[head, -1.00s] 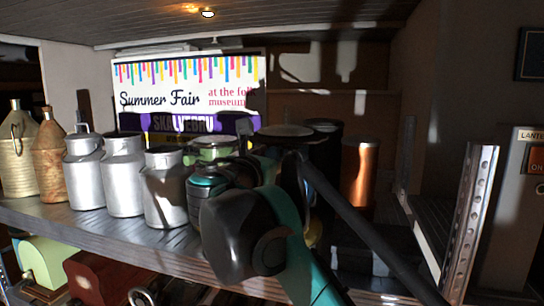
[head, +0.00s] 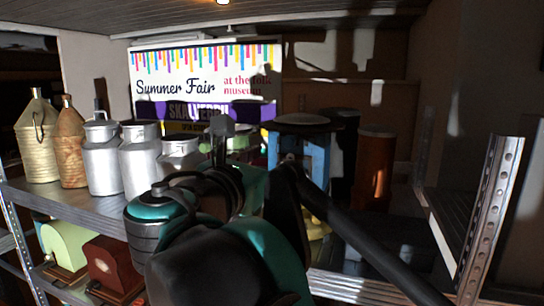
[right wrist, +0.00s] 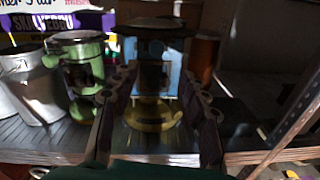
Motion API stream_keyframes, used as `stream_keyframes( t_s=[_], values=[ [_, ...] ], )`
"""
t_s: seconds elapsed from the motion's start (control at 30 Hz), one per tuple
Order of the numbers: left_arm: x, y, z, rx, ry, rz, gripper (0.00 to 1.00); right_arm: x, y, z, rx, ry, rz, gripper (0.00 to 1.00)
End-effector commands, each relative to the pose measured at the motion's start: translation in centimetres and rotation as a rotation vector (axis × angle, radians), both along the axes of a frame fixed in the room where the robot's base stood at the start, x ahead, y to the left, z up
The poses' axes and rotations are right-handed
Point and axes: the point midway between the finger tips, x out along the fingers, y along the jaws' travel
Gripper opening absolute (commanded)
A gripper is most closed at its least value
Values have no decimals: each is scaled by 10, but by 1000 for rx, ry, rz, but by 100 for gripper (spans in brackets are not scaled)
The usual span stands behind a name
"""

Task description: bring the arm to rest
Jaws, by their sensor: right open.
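My right arm, teal and black, reaches across the lower middle of the head view. My right gripper (head: 222,140) is partly hidden by its own wrist there and points toward the shelf. In the right wrist view its two fingers (right wrist: 160,95) stand apart with nothing held between them. Beyond the gap is a blue and yellow scale-like item with a dark round top (right wrist: 155,28). It also shows in the head view as a blue body (head: 313,160) behind the arm. My left gripper is not in view.
Several metal milk cans (head: 103,160) and two stoneware-like bottles (head: 38,140) stand on the shelf (head: 85,205) at left. A green lantern-like item (right wrist: 82,75) and a copper-coloured cylinder (head: 374,170) flank the blue item. A perforated metal upright (head: 490,220) rises at right.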

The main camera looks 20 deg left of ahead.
Motion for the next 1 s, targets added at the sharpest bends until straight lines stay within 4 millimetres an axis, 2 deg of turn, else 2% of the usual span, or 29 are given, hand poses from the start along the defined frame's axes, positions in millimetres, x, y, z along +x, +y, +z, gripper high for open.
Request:
stream_keyframes(
  t_s=[0.57,0.67,0.77,0.83,0.97,1.0],
  values=[
    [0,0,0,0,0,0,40,0,0,0,0,0,0,45],
    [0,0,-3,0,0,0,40,2,-4,-6,12,7,-7,45],
    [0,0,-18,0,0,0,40,10,-21,-36,68,40,-33,45],
    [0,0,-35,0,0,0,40,18,-43,-72,144,79,-69,45],
    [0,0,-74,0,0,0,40,31,-96,-162,354,170,-168,45],
    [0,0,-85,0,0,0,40,33,-112,-191,426,196,-203,45]
  ],
)
